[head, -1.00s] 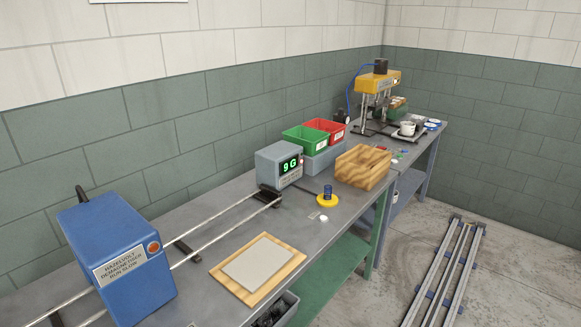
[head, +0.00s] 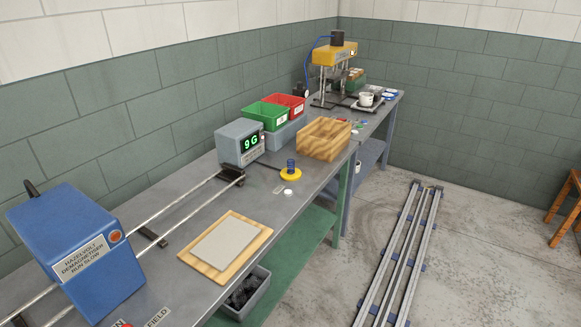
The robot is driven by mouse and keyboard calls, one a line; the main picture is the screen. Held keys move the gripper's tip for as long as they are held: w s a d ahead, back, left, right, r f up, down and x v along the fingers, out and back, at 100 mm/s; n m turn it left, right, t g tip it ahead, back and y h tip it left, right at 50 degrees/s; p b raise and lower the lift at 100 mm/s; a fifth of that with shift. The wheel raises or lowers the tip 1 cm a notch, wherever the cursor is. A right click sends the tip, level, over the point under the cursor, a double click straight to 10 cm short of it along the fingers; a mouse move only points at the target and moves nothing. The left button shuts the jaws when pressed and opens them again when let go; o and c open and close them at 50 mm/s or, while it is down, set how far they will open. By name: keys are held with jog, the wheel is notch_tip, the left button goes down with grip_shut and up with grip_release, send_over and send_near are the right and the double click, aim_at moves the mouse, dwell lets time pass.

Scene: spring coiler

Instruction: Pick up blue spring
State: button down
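A small dark blue spring (head: 291,166) stands upright on a round yellow base (head: 291,175) on the grey workbench (head: 190,203). It is right of the grey box with the green "9 G" display (head: 240,144) and in front of the wooden tray. My gripper is not in view, and nothing is seen touching the spring.
A wooden tray (head: 324,139), a green bin (head: 265,114) and a red bin (head: 291,103) stand behind the spring. A blue demagnetiser (head: 75,255) sits on rails at left. A wooden board with a grey plate (head: 226,245) lies in front. Floor rails (head: 400,250) run beside the bench.

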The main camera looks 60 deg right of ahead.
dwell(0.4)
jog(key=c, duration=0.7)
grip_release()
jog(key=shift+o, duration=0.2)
